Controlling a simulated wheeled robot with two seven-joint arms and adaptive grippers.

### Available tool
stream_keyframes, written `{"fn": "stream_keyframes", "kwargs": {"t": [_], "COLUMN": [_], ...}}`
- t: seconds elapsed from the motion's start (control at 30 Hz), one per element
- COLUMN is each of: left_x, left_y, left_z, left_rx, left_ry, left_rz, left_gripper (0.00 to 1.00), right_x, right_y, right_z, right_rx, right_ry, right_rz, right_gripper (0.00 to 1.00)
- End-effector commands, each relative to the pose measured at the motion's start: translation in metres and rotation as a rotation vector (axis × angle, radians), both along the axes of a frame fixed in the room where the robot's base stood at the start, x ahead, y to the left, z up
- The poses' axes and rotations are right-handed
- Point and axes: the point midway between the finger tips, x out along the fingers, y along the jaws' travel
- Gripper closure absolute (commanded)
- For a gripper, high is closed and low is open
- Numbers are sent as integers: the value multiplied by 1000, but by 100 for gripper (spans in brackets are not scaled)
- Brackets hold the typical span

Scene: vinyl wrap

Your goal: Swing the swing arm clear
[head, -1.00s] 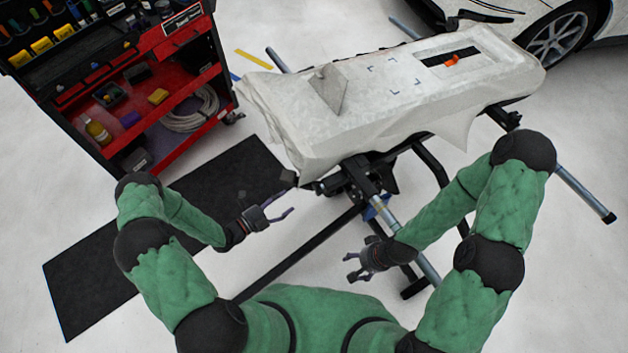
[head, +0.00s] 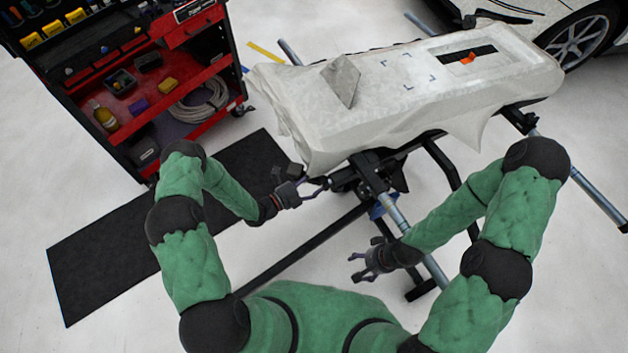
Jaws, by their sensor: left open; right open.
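A padded stand with a pale sheet (head: 320,125) over its top fills the upper middle of the head view. Silver tubes stick out of its black frame: one toward me (head: 402,217), one at the right (head: 597,193), one at the far left (head: 289,52). I cannot tell for sure which is the swing arm. My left gripper (head: 318,190) is open and empty, just below the sheet's near left corner, close to the frame; contact is unclear. My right gripper (head: 358,268) is open and empty, left of the near tube, which passes by my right wrist.
A red and black tool cart (head: 205,75) with bottles and a coiled hose stands at the upper left. A black mat (head: 120,240) lies on the floor below it. A black bar (head: 300,250) of the stand runs low between my arms. A white car (head: 600,60) is at the top right.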

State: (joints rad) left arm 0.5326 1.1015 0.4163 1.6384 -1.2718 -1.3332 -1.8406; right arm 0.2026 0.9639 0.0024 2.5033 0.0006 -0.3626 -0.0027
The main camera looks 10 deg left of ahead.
Motion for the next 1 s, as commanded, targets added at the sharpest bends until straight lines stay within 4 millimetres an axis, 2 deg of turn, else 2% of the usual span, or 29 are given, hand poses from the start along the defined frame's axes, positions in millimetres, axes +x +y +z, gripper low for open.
{"fn": "stream_keyframes", "kwargs": {"t": [0.27,0.37,0.5,0.53,0.8,1.0], "left_x": [1,1,1,1,-1,-9], "left_y": [-1,-1,-1,-1,-1,-2], "left_z": [0,0,0,0,1,2], "left_rx": [0,0,0,-1,-1,-2], "left_ry": [0,0,0,1,2,5], "left_rz": [0,0,0,0,18,102], "left_gripper": [33,55,95,100,100,100], "right_x": [0,0,0,0,0,0], "right_y": [0,0,0,0,0,0], "right_z": [0,0,0,0,2,10], "right_rx": [0,0,0,0,0,0], "right_ry": [0,0,0,0,0,0], "right_rz": [0,0,0,0,0,0], "right_gripper": [29,29,29,29,29,29]}}
